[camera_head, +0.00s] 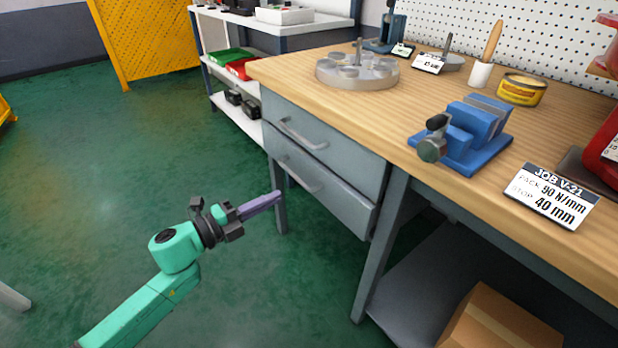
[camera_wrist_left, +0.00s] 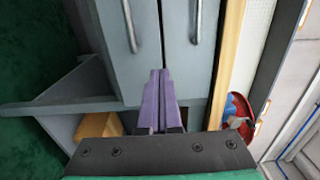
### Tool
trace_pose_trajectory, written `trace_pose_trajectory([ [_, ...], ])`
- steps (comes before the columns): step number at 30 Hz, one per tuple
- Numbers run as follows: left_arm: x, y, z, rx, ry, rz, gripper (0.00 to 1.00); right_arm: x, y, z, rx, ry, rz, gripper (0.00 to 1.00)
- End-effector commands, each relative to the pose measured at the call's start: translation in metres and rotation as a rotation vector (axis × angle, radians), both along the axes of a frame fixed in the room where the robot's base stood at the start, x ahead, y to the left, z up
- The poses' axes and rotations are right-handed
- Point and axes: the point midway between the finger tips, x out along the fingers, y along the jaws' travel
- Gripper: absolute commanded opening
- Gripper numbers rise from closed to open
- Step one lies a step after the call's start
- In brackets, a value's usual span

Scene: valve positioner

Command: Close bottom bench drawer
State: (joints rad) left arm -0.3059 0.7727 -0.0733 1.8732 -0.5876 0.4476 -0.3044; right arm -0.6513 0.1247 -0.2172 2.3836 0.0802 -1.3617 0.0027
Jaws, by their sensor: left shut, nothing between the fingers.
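The bottom bench drawer (camera_head: 325,205) is the lower of two grey drawers under the wooden bench top. It has a bar handle (camera_head: 300,176), and its front looks close to flush with the drawer above; I cannot tell if a small gap remains. In the left wrist view the bench is turned sideways, and the bottom drawer (camera_wrist_left: 118,60) is the left panel with its handle (camera_wrist_left: 130,25). My left gripper (camera_head: 278,196) is shut and empty, its purple fingers pointing at the drawers from the left. Its fingertips also show in the left wrist view (camera_wrist_left: 160,73). My right gripper is out of view.
The top drawer (camera_head: 345,155) looks shut. The bench top (camera_head: 400,115) holds a round fixture (camera_head: 357,72), a blue vise (camera_head: 465,135) and a job card (camera_head: 546,195). A cardboard box (camera_head: 500,322) sits on the lower shelf. Green floor (camera_head: 110,170) is clear on the left.

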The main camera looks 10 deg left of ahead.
Motion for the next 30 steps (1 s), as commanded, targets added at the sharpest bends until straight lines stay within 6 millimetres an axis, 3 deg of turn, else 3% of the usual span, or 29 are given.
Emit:
trace_pose_trajectory([
  [15, 0.084, -0.069, 0.001, 0.003, -0.005, 0.0, 0.0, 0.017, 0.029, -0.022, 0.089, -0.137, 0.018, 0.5],
  [21, 0.097, -0.079, 0.001, 0.004, -0.002, 0.001, 0.0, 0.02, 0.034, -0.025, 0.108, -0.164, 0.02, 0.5],
  [30, 0.098, -0.08, 0.001, 0.003, -0.001, 0.0, 0.0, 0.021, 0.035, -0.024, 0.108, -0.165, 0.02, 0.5],
])
